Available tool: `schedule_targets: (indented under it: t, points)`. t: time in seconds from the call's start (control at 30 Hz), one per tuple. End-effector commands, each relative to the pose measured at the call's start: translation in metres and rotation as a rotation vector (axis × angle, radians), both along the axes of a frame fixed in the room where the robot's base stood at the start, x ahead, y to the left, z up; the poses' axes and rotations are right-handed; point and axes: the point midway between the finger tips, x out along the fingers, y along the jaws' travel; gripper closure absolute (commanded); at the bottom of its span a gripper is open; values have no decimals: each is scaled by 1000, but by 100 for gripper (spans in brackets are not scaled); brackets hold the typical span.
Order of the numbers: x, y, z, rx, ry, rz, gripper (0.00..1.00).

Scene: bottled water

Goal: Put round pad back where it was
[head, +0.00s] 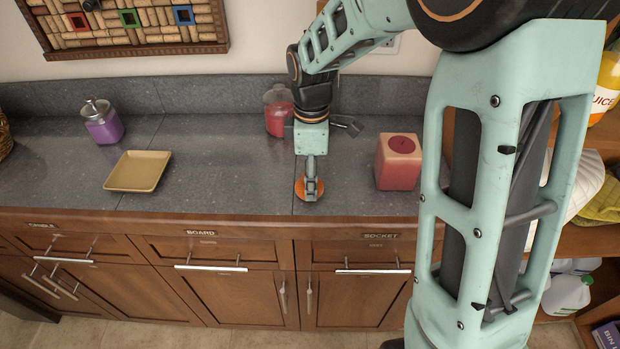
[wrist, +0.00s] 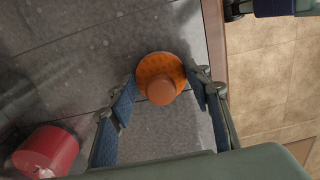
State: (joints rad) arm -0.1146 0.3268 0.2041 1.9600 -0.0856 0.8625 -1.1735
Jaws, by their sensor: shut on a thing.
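The round pad is an orange disc (head: 301,190) with a round knob, at the front edge of the grey counter in the head view. In the wrist view the pad (wrist: 165,68) lies between the fingertips, its knob facing the camera. My gripper (head: 312,178) points down and is shut on it; the gripper (wrist: 167,88) also shows in the wrist view with one blue-padded finger on each side. I cannot tell whether the pad touches the counter or is slightly above it.
A red square candle (head: 398,165) stands to the right. A yellow square dish (head: 137,171) and purple jar (head: 103,124) are left. Counter between dish and gripper is clear. Labelled drawers (head: 205,250) are below.

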Motion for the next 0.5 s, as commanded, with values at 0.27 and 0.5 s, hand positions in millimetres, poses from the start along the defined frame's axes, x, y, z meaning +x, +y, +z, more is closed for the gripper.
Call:
schedule_targets:
  t: [0.27,0.5]
  points:
    - [0,0,-3,0,0,0,43]
    - [0,0,-3,0,0,0,37]
